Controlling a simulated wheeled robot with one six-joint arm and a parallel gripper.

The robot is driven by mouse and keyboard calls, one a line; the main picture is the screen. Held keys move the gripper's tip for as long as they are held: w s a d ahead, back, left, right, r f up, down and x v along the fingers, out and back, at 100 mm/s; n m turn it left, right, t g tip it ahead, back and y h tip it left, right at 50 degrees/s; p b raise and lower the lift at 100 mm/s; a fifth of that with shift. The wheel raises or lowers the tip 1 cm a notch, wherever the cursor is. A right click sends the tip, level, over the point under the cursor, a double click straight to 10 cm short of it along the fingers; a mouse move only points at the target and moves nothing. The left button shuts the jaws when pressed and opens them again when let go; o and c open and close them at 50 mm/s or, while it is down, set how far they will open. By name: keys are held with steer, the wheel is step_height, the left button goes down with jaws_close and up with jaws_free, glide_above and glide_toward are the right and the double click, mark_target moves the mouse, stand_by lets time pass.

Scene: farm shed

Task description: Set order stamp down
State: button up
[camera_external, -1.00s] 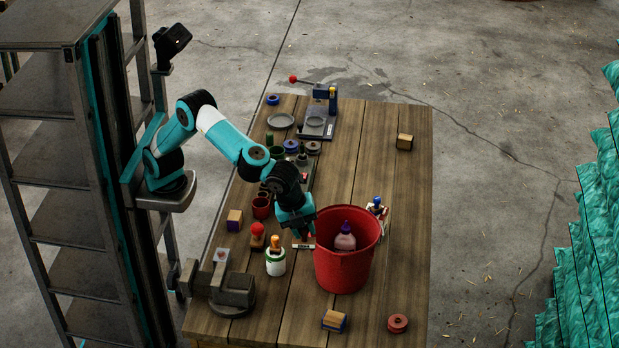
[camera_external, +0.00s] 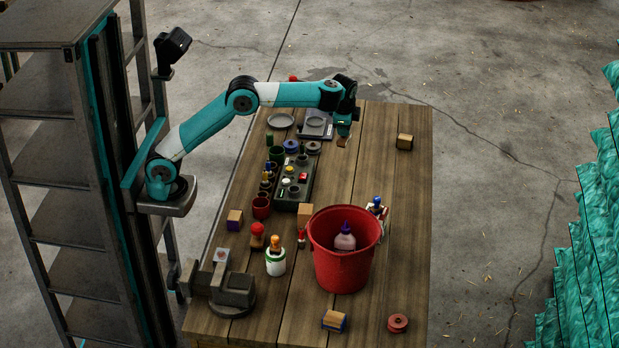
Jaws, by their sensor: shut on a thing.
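My gripper (camera_external: 343,130) is over the middle of the wooden workbench's far half, pointing down. It is shut on a small tan-brown thing (camera_external: 341,142), which I take to be the order stamp. The jaws hide most of it, and its face and label cannot be made out. I cannot tell whether its underside touches the bench (camera_external: 375,165). The grey stamping device (camera_external: 317,124) with a round plate is just left of my gripper, partly behind my arm.
A red bucket (camera_external: 340,268) holding a bottle stands nearer the front. A dark tray (camera_external: 293,195) with small parts lies to the left. A wooden block (camera_external: 404,141) sits at the right. A vise (camera_external: 232,290) is front left. Bench around the gripper's right is clear.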

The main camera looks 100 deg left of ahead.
steer(key=s+a+n, duration=0.3)
steer(key=s+a, duration=0.1)
steer(key=a, duration=0.5)
steer(key=shift+g, duration=0.4)
steer(key=f+p, duration=0.1)
steer(key=f, duration=2.4)
steer(key=shift+d+f+p, duration=0.1)
steer(key=shift+d+p, duration=0.1)
steer(key=shift+p, duration=0.1)
steer(key=shift+f, duration=0.2)
steer(key=o, duration=0.9)
steer(key=shift+r, duration=0.2)
steer(key=b+v, duration=0.2)
steer(key=v, duration=1)
steer(key=shift+s, duration=0.1)
